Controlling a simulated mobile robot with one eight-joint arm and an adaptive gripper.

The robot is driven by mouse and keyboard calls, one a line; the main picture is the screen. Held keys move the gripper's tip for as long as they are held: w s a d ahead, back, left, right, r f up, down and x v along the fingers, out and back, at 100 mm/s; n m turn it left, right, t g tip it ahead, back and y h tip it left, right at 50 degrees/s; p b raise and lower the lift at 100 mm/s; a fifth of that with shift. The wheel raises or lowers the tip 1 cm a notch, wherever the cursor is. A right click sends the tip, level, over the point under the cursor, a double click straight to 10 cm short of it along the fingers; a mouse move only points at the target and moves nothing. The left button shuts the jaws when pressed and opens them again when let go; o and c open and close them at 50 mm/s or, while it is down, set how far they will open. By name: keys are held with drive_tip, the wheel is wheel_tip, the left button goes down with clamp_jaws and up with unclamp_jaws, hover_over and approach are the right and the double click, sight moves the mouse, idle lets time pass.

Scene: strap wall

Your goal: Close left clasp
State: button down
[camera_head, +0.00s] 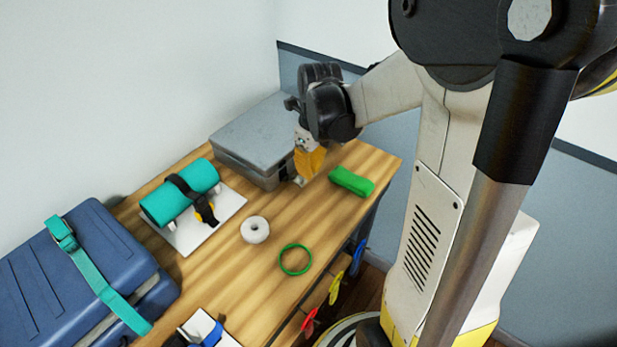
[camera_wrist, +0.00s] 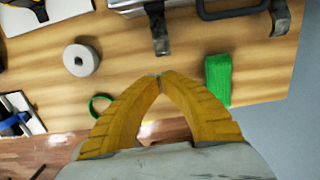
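The grey metal case (camera_head: 250,135) lies on the workbench against the wall; its front edge shows at the top of the wrist view (camera_wrist: 190,18). In the wrist view the left clasp (camera_wrist: 157,28) and the right clasp (camera_wrist: 280,18) both stick out from the front edge, on either side of the dark handle (camera_wrist: 235,11). Whether each is latched cannot be told. My gripper (camera_wrist: 160,77) has its yellow fingertips together with nothing between them, in front of the left clasp and apart from it in the picture. In the head view my gripper (camera_head: 312,163) hides much of the case front.
A green block (camera_head: 351,181) lies right of my gripper. A white tape roll (camera_head: 255,230) and a green ring (camera_head: 295,260) lie on the bench (camera_head: 220,275). A strapped teal roll (camera_head: 180,191) and a blue suitcase (camera_head: 75,275) are at left.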

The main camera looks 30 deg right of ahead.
sight(307, 199)
drive_tip(key=f+b, duration=0.1)
drive_tip(key=f, duration=0.1)
drive_tip(key=f+b, duration=0.1)
drive_tip(key=f, duration=0.2)
drive_tip(key=f+b, duration=0.1)
drive_tip(key=f, duration=0.2)
drive_tip(key=shift+w+a+f, duration=0.15)
drive_tip(key=shift+w+f, duration=0.05)
drive_tip(key=shift+w, duration=0.15)
drive_tip(key=shift+r, duration=0.1)
